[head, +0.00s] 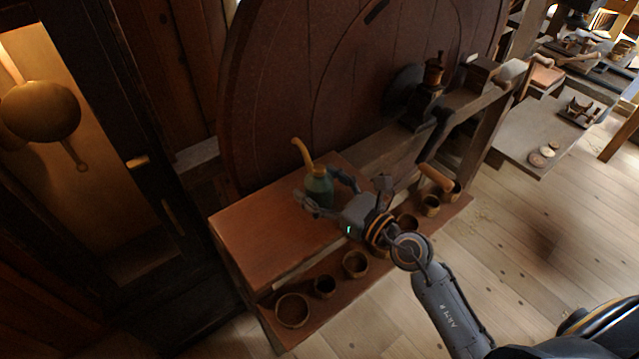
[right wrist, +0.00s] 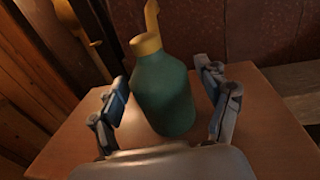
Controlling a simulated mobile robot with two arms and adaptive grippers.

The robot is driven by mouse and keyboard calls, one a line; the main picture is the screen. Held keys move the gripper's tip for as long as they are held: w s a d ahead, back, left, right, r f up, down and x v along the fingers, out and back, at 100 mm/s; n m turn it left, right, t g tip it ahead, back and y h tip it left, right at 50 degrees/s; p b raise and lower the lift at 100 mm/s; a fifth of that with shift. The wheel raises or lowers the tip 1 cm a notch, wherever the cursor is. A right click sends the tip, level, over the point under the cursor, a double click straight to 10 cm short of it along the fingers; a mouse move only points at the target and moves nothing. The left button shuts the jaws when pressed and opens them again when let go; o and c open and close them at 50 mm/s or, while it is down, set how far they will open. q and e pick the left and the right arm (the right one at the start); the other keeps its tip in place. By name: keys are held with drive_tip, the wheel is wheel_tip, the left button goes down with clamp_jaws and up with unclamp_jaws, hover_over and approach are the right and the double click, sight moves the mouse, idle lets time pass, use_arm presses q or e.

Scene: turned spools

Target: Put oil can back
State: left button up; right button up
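The oil can (head: 319,188) has a green body and a bent yellow spout. It stands upright on the reddish-brown wooden box top (head: 262,226) in the head view. My right gripper (head: 328,196) reaches in from the right, with its fingers around the can at body height. In the right wrist view the can (right wrist: 163,92) is between the two spread fingers, and gaps show on both sides, so the gripper is open and not clamped on it. My left gripper is not in view.
Several round wooden cups, one of them the cup (head: 292,310), stand on a lower shelf in front of the box. A large wooden wheel (head: 300,90) rises behind it. A crank handle (head: 435,177) sticks out near my right forearm. Clear floor (head: 530,240) lies to the right.

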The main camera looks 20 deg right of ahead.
drive_tip(key=shift+r, duration=0.1)
drive_tip(key=shift+s, duration=0.1)
drive_tip(key=b+v, duration=0.5)
drive_tip(key=v, duration=0.6)
drive_tip(key=shift+s+d, duration=0.2)
drive_tip(key=shift+s, duration=0.15)
drive_tip(key=shift+r, duration=0.15)
idle(0.7)
